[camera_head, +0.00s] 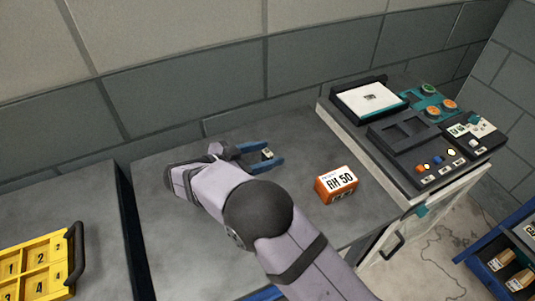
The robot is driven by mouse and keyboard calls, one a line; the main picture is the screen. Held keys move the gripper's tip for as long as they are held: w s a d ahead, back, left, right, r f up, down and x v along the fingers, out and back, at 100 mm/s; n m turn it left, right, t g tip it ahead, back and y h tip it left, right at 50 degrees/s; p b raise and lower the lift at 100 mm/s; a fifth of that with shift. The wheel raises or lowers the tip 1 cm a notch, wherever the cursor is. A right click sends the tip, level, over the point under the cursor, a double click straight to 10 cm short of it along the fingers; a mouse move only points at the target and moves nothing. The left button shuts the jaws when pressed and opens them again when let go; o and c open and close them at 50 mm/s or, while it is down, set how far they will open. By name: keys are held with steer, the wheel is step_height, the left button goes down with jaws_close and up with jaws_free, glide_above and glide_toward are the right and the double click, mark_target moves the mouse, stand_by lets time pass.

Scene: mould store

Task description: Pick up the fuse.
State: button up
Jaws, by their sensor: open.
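My gripper (276,152) is over the back part of the grey table, its two blue fingers apart and pointing right. A small pale piece with a dark edge (268,154) shows between the fingers. It is too small to tell whether it is the fuse, or whether a finger touches it. An orange block with a white label (337,184), marked with letters and "50", sits on the table to the right of my gripper and apart from it. Nothing else on this table looks like a fuse.
A yellow numbered case with a dark handle (40,262) lies at the lower left. A raised bench (408,203) at the right holds dark trays, a white panel and coloured knobs. A blue bin (480,262) with small parts is at the lower right. A wall (160,105) stands behind.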

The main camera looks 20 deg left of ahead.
steer(key=shift+w+d+f, duration=0.15)
steer(key=shift+w+d, duration=0.05)
steer(key=shift+w, duration=0.1)
steer(key=c, duration=1.1)
